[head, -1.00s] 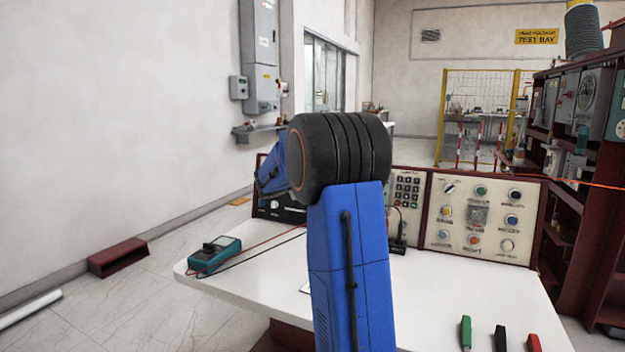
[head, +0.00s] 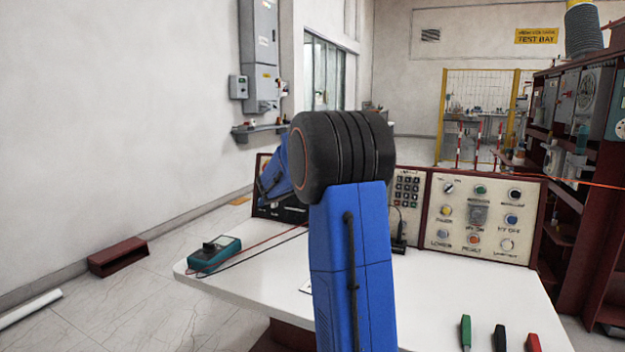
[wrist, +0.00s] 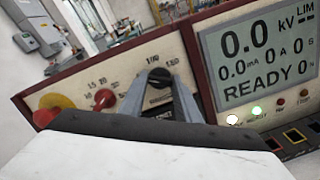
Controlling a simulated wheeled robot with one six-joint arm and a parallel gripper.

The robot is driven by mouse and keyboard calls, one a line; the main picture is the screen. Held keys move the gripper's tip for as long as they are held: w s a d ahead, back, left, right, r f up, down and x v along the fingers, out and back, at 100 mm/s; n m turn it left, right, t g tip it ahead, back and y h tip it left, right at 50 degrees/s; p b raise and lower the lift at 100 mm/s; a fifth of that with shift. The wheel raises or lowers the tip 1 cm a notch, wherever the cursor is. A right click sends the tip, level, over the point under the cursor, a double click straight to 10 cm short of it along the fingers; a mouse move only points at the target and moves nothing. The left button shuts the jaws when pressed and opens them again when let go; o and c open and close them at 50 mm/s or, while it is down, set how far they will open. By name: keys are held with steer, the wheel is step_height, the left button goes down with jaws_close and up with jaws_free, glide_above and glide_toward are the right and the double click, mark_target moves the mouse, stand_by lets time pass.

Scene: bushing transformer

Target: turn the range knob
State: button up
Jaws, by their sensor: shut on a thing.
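In the wrist view, my gripper (wrist: 160,82) has its two grey fingers on either side of a black knob (wrist: 158,94) on the cream panel, and it is shut on it. I take this to be the range knob, with printed scale numbers above it. The lower part of the knob is partly hidden between the fingers. In the head view my own arm hides the gripper and the knob.
A red knob (wrist: 104,98) and a red button (wrist: 52,101) sit to the left on the panel. A display (wrist: 262,55) at right reads 0.0 kV and READY. In the head view, a teal meter (head: 214,253) lies on the white table (head: 440,295).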

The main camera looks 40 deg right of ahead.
steer(key=shift+f, duration=0.1)
steer(key=o, duration=1)
steer(key=shift+o, duration=0.2)
steer(key=v, duration=1.7)
steer(key=shift+a, duration=0.25)
steer(key=shift+s, duration=0.15)
steer(key=s+a+f+m+g+y, duration=0.1)
steer(key=s+a+f+m+y, duration=0.35)
steer(key=s, duration=0.55)
steer(key=s+a+f+m+g+y, duration=0.1)
steer(key=s+a+f+m+y, duration=0.1)
steer(key=s+a+f+m, duration=0.45)
steer(key=s+a+f+m+y, duration=0.2)
steer(key=s+a+f+y, duration=0.2)
steer(key=s+a, duration=0.5)
steer(key=s+a+f+m+t+y, duration=0.1)
steer(key=s+a+f+m+y, duration=0.2)
steer(key=s+a, duration=0.6)
step_height(320, 180, down, 2)
steer(key=a+y, duration=0.2)
steer(key=shift+s+a+f, duration=0.15)
steer(key=shift+s+a, duration=0.15)
steer(key=shift+s, duration=0.05)
